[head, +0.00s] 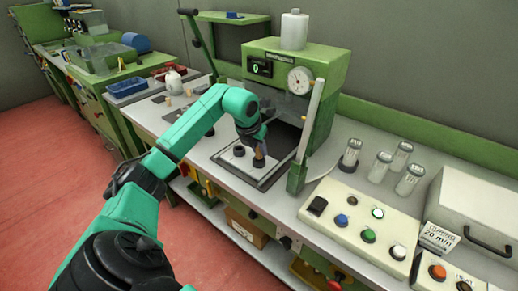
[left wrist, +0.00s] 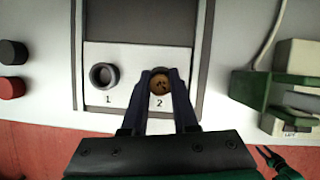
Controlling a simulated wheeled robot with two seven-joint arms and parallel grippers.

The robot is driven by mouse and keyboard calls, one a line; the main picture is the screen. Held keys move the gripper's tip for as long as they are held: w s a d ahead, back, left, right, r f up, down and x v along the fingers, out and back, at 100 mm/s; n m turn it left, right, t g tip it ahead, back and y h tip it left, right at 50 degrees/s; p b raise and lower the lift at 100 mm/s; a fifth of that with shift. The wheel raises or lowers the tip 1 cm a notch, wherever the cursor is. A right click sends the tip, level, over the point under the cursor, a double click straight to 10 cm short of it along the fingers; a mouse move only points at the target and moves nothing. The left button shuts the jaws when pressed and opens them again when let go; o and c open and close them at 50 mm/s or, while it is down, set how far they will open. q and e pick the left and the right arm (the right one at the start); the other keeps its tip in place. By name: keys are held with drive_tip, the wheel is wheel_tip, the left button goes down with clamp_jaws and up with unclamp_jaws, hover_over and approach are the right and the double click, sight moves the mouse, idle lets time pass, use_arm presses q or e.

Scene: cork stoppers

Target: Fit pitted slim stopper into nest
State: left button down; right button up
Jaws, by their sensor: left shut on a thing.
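The cork stopper (left wrist: 159,86) is brown with dark pits on its top. My left gripper (left wrist: 160,78) is shut on it, one dark finger on each side. In the head view the stopper (head: 258,162) shows upright below the left gripper (head: 258,151), at the front of the press plate. It is over or in the dark nest marked 2; I cannot tell how deep it sits. The nest marked 1 (left wrist: 104,75) is a dark ring to its left, looks empty, and also shows in the head view (head: 239,150).
The green press (head: 325,62) with a dial stands behind the plate. Its upright lever post (head: 300,150) is to the right. A button panel (head: 365,222) and several glass jars (head: 380,167) stand further right. Loose corks and a blue tray (head: 127,87) lie at left.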

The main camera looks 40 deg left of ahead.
use_arm(q)
drive_tip(key=shift+f+b, duration=0.5)
drive_tip(key=shift+f, duration=0.3)
idle(0.7)
